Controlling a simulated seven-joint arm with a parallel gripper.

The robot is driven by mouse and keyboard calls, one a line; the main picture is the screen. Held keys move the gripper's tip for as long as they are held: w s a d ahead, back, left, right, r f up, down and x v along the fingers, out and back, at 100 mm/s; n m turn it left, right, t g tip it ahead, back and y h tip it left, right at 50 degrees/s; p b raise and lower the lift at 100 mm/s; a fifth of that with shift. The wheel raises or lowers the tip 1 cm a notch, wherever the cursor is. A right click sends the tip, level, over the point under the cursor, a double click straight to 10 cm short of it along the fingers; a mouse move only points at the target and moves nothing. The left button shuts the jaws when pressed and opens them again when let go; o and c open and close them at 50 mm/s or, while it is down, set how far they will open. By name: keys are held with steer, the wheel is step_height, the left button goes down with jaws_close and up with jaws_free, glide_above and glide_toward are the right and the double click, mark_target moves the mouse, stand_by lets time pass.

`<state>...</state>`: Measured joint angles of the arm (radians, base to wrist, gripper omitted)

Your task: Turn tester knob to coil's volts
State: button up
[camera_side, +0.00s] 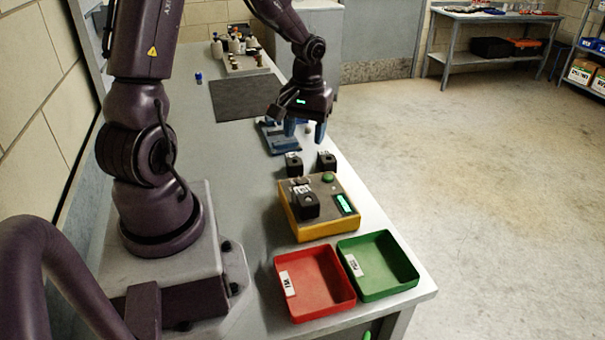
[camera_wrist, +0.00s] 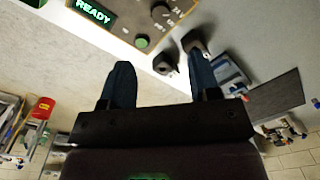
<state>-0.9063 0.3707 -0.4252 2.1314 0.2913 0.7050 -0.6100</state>
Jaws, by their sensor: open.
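The yellow tester (camera_side: 312,233) has a grey top, a lit display (camera_side: 344,204) and a green button (camera_side: 328,177). The display reads READY in the wrist view (camera_wrist: 95,11). A dark round knob (camera_wrist: 160,12) with dial marks shows at the top of the wrist view; its setting is too small to read. A black coil block (camera_side: 306,206) with a white label sits on the tester. Two more labelled black coils (camera_side: 293,166) (camera_side: 326,162) stand behind it. My gripper (camera_side: 305,132) is open and empty, above and behind these coils, apart from the tester.
A red tray (camera_side: 330,311) and a green tray (camera_side: 389,291) stand at the front of the bench. A blue-grey item (camera_side: 279,140) lies below my gripper, with a dark mat (camera_side: 243,98) and bottles (camera_side: 236,43) farther back. The bench's right edge is close to the tester.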

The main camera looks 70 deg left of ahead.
mark_target(302, 180)
steer(key=f, duration=1.2)
steer(key=shift+s+a+f, duration=0.15)
steer(key=shift+s+f, duration=0.1)
steer(key=shift+f, duration=0.05)
